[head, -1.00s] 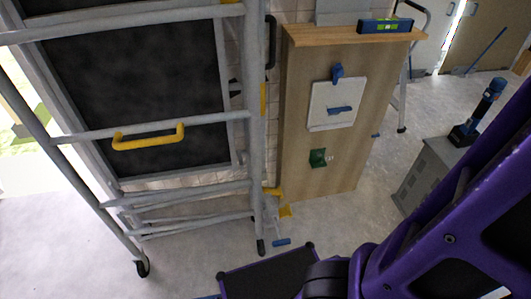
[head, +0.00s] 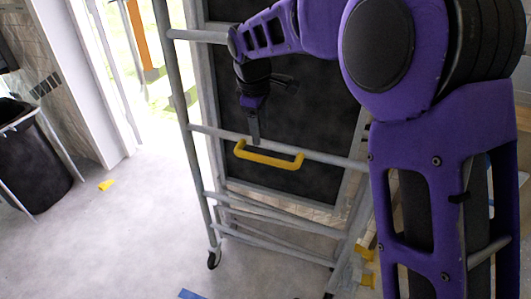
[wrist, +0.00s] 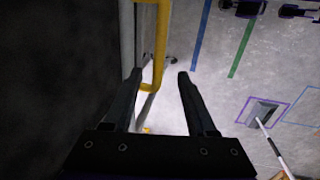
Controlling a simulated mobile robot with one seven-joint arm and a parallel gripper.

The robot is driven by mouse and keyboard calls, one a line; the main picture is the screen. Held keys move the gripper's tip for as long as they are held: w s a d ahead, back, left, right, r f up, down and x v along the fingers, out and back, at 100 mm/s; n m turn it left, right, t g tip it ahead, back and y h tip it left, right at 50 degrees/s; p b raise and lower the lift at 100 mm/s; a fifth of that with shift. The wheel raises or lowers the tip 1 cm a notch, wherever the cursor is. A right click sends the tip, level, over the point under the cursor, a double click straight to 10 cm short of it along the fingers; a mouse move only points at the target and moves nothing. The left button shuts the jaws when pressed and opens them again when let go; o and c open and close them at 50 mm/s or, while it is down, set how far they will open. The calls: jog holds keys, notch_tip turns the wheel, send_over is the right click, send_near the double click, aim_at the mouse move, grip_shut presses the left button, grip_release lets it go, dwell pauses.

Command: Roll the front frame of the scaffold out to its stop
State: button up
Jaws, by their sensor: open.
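The scaffold's front frame (head: 190,133) of grey tubes stands upright before a dark panel (head: 310,150). Its yellow handle (head: 268,159) is on a crossbar at middle height and also shows in the wrist view (wrist: 160,45). A caster (head: 214,259) at the foot of the frame's left post rests on the floor. My gripper (head: 254,138) is just above and beside the handle in the head view. In the wrist view my gripper (wrist: 160,74) is open, and the handle runs between its fingers in the picture. I cannot tell how deep it sits between them. My arm hides the frame's upper right.
A black bin (head: 35,160) stands at the left by a wall. A small yellow thing (head: 106,185) lies on the floor. The floor left of the frame is mostly clear. Blue tape (wrist: 202,35) and green tape (wrist: 241,48) mark the floor in the wrist view.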

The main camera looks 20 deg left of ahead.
aim_at(264, 157)
jog(key=f, duration=0.3)
jog(key=w+f, duration=0.1)
jog(key=f, duration=0.2)
jog(key=w+f+b, duration=0.1)
jog(key=f, duration=0.3)
jog(key=shift+d, duration=0.1)
grip_shut()
dwell(1.1)
